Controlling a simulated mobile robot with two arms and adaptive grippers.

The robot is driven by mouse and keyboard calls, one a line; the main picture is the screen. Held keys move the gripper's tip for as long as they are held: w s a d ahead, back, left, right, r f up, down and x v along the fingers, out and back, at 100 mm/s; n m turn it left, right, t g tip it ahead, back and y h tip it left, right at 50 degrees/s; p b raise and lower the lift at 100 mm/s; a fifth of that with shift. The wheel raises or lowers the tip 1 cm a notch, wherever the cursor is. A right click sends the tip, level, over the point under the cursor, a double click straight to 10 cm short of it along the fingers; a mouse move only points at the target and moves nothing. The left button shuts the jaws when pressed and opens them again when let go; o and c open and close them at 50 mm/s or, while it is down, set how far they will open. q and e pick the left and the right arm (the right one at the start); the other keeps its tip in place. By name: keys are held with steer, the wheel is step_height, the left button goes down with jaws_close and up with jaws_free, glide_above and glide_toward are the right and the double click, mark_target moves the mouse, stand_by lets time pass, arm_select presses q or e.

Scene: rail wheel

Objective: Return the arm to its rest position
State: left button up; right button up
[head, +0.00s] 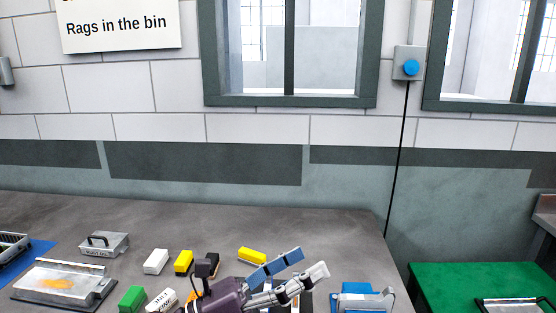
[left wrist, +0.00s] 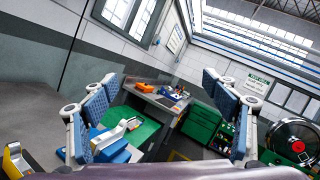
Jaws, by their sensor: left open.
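My left gripper (head: 308,262) shows at the bottom middle of the head view, its purple body below and its fingers pointing up and to the right. The fingers are spread, with blue pads, and nothing is between them. It is in front of the grey worktop (head: 330,222) near its right end. My right gripper is in neither view.
On the worktop are a white block (head: 156,261), a yellow block (head: 184,262), a green block (head: 132,299), a yellow cylinder (head: 252,255) and a grey handled box (head: 104,244). A blue holder (head: 362,299) stands right of the gripper. A green-topped surface (head: 455,285) lies further right.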

arm_select(q)
steer(key=w+a+f+n+t+y, duration=0.25)
steer(key=a+n+t+y, duration=0.4)
steer(key=n, duration=0.45)
steer(key=w+a+f+n+t+y, duration=0.2)
steer(key=w+a+n+t+y, duration=0.35)
steer(key=n, duration=0.65)
steer(key=s+a+f+n+g+y, duration=0.3)
steer(key=a+f+n+y, duration=0.3)
steer(key=a+f+n, duration=0.3)
steer(key=s+a+f+n+g+y, duration=0.3)
steer(key=s+f+n+g, duration=0.5)
steer(key=s+f, duration=0.8)
steer(key=s+f+n+g+h, duration=0.2)
steer(key=s+f+g, duration=0.5)
steer(key=s, duration=0.5)
step_height(320, 180, down, 29)
steer(key=s+b, duration=0.1)
steer(key=s, duration=0.1)
steer(key=s+a+f, duration=0.2)
steer(key=s+f, duration=0.6)
steer(key=s+a+f+g+b, duration=0.1)
steer(key=s+f, duration=0.7)
steer(key=s, duration=0.1)
steer(key=shift+a+f+m+y, duration=0.3)
steer(key=shift+a+f, duration=0.05)
steer(key=shift+a, duration=0.05)
